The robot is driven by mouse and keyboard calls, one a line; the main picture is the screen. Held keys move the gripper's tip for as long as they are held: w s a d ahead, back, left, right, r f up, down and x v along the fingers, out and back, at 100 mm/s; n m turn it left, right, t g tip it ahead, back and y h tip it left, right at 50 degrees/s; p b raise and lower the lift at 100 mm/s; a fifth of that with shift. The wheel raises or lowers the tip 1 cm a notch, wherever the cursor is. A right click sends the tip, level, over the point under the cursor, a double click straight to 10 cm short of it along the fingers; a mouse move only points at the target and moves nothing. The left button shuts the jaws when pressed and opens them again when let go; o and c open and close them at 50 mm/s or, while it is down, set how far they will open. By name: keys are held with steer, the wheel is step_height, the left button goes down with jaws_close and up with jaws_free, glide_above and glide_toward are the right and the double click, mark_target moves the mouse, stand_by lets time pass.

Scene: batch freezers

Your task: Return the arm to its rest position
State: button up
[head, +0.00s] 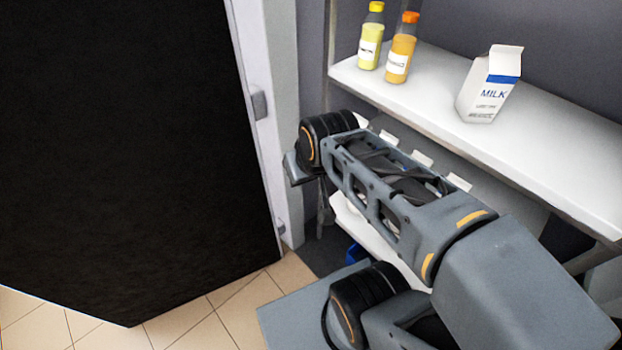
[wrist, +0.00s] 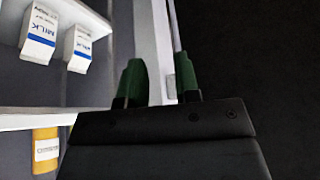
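My grey arm reaches across the lower right of the head view, in front of a white shelf, and bends at a black joint near the middle. The fingers of my gripper are not clearly visible in the head view. In the wrist view my gripper (wrist: 160,78) shows two green fingers standing apart. Nothing is between them, only the pale door frame behind. The gripper is open and empty.
The white shelf (head: 560,160) holds a milk carton (head: 490,84), an orange bottle (head: 401,50) and a yellow bottle (head: 371,38). The wrist view shows two milk cartons (wrist: 40,32) (wrist: 78,47) and an orange bottle (wrist: 45,150). A large dark panel (head: 120,150) fills the left; tiled floor (head: 215,315) shows below.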

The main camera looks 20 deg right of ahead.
steer(key=shift+s+d+f+g, duration=0.1)
steer(key=shift+s+f+g, duration=0.2)
steer(key=shift+s, duration=0.25)
steer(key=shift+s+d+f+g, duration=0.1)
steer(key=shift+s+f+g, duration=0.15)
steer(key=shift+s, duration=0.25)
